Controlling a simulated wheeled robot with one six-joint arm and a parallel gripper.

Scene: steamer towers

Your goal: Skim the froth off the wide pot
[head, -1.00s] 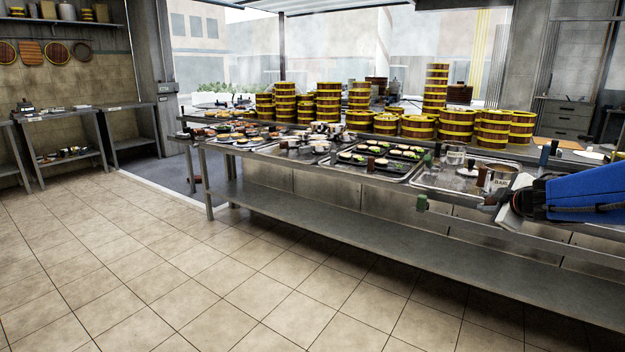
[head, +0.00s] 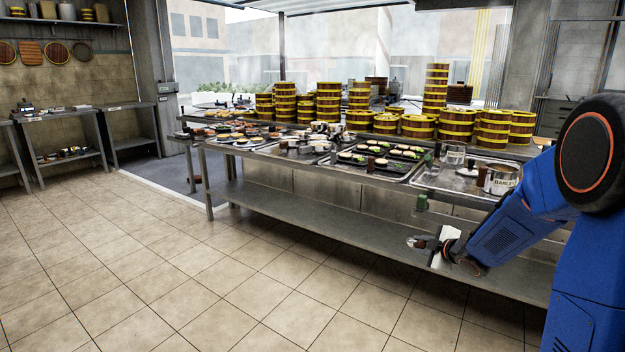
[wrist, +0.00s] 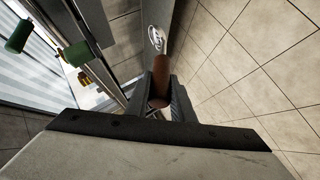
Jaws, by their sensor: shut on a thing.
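My gripper (head: 430,244) is low in front of the counter, below its top, in the head view. In the wrist view my gripper (wrist: 160,100) is shut on the brown handle of a skimmer (wrist: 160,82). The skimmer's pale round head (wrist: 156,39) extends beyond the fingertips; it also shows small in the head view (head: 415,243). A metal pot (head: 502,182) with a label reading roughly "BARLE" stands at the counter's right end, partly behind my arm. I cannot tell whether it is the wide pot, and no froth can be made out.
The steel counter has a front rail and a lower shelf (head: 300,215). Trays of food (head: 375,163) and dark jars crowd the top, with stacked yellow-banded steamers (head: 437,90) behind. The tiled floor (head: 200,270) is clear.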

